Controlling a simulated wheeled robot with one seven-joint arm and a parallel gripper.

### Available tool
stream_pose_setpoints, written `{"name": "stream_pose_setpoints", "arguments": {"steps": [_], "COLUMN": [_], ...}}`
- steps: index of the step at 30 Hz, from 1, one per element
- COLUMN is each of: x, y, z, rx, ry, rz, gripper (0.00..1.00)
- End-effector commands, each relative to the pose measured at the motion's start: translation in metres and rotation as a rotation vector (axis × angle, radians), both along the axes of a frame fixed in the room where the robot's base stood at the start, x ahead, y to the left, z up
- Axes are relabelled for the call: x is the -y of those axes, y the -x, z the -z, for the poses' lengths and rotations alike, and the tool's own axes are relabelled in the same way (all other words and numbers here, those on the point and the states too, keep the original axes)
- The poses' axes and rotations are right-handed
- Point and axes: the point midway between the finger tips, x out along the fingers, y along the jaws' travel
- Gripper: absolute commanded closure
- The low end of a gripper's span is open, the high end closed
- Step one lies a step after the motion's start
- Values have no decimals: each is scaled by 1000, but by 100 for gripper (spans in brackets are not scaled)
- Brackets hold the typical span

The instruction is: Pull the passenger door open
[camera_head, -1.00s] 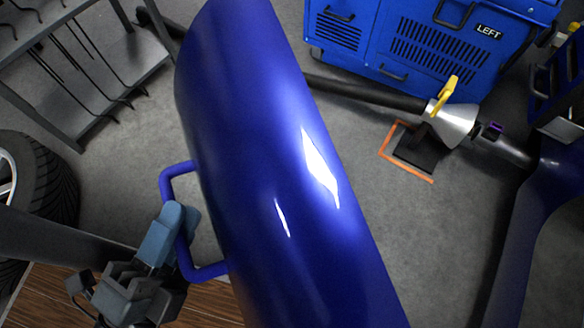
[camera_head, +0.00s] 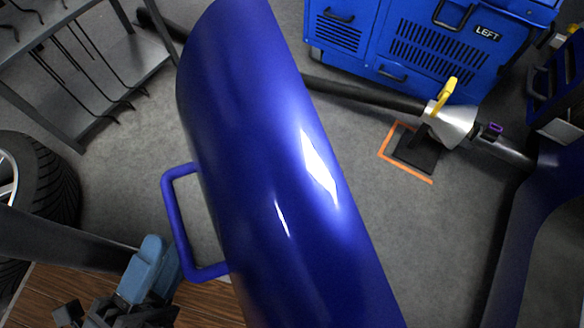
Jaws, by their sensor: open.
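The passenger door (camera_head: 270,150) is a large, curved, glossy blue panel across the middle of the head view. It stands swung out from the blue car body (camera_head: 530,215) at the right, with floor showing between them. A blue loop handle (camera_head: 176,222) sticks out from the door's left side. My gripper (camera_head: 150,268) is at the lower left, just left of and below the handle. Its light blue fingers are open and empty, and the handle looks clear of them. The lower part of the gripper is cut off by the frame's edge.
A blue cabinet marked LEFT (camera_head: 410,45) stands at the back right. A dark hose with a metal cone (camera_head: 450,122) crosses the floor behind the door. A grey rack (camera_head: 75,75) and a tire (camera_head: 45,185) stand at the left. Grey floor (camera_head: 135,180) is bare between them and the door.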

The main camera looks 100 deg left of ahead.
Motion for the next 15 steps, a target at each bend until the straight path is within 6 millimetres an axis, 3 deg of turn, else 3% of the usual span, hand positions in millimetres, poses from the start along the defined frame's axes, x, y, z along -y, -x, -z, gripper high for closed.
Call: {"name": "stream_pose_setpoints", "arguments": {"steps": [6,15], "x": [28,35], "y": [6,6], "z": [6,7], "rx": [1,0], "ry": [3,-1], "rz": [-1,0], "gripper": [59,59]}}
